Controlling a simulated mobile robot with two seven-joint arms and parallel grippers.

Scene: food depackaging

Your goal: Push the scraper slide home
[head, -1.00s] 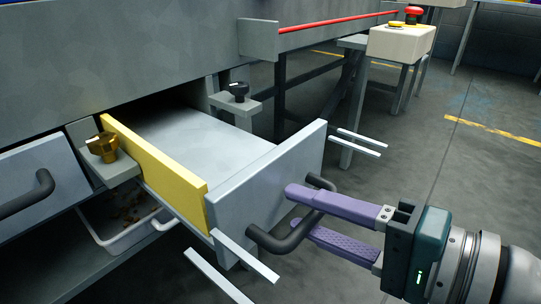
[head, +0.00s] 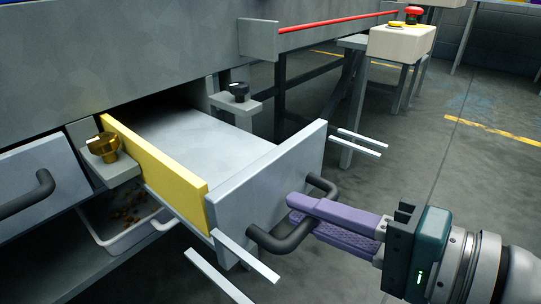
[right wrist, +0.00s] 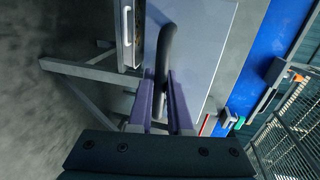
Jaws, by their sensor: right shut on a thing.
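The scraper slide is a grey drawer-like tray (head: 195,135) with a yellow side strip (head: 150,165) and a grey front panel (head: 240,198). It stands pulled out of the machine's opening in the head view. A black bar handle (head: 283,243) is on its front. My right gripper (head: 305,215) has purple fingers shut on the handle. In the right wrist view the fingers (right wrist: 165,100) close around the dark handle (right wrist: 164,55), with the front panel (right wrist: 208,50) behind. My left gripper is not in view.
A brass knob (head: 103,147) on a bracket stands left of the slide, a black knob (head: 238,91) right of it. Another handled panel (head: 40,190) is at left. A white bin (head: 122,240) with brown bits sits below. A red-button box (head: 400,40) stands at back right.

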